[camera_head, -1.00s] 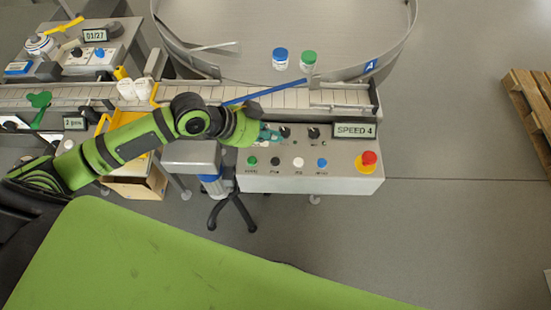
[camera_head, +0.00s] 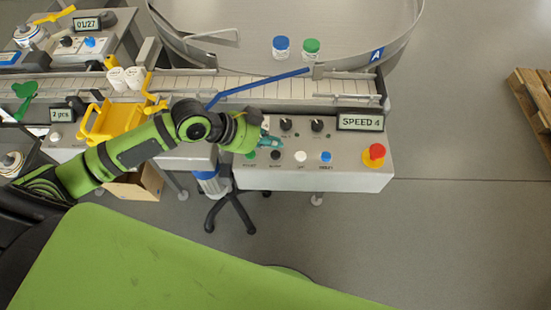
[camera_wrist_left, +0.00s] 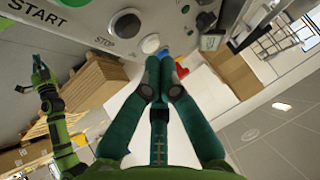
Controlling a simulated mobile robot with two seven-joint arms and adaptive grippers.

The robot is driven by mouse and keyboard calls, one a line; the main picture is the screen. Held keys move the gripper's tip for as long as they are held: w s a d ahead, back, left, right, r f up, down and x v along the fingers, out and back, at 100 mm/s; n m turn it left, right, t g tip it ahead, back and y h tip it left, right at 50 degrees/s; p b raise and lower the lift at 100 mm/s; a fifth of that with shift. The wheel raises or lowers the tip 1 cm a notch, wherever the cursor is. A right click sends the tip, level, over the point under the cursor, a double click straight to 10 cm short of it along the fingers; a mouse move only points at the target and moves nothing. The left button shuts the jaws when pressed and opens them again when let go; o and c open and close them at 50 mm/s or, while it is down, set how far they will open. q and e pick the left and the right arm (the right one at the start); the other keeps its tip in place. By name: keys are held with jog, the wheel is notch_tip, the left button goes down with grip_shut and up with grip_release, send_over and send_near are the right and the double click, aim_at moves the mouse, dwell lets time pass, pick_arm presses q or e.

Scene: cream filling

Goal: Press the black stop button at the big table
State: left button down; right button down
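The black stop button (camera_head: 276,155) sits on the grey control panel (camera_head: 345,179) in front of the big round table (camera_head: 240,52). It is between a green button (camera_head: 250,155) and a white button (camera_head: 300,156). In the left wrist view the black button (camera_wrist_left: 125,23) is beside the STOP label. My left gripper (camera_head: 268,143) is just above and left of the black button in the head view, over the panel; contact is not visible. In the left wrist view its fingertips (camera_wrist_left: 160,66) are together with nothing between them. My right gripper (camera_wrist_left: 40,68) shows small at the left there; its opening is unclear.
A blue button (camera_head: 326,157) and a red emergency knob (camera_head: 374,152) are farther right. Two black dials (camera_head: 301,125) and a SPEED 4 display (camera_head: 360,121) are behind. A conveyor (camera_head: 270,88) with a blue bar (camera_head: 258,88) runs behind the panel.

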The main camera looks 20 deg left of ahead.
pick_arm(q)
notch_tip(320, 180, down, 2)
jog(key=shift+b, duration=0.4)
dwell(1.0)
jog(key=shift+f, duration=0.1)
jog(key=shift+f, duration=0.3)
jog(key=shift+f+b, duration=0.45)
jog(key=shift+f, duration=0.1)
dwell(0.6)
dwell(0.3)
jog(key=shift+r+p, duration=0.95)
jog(key=shift+r, duration=0.1)
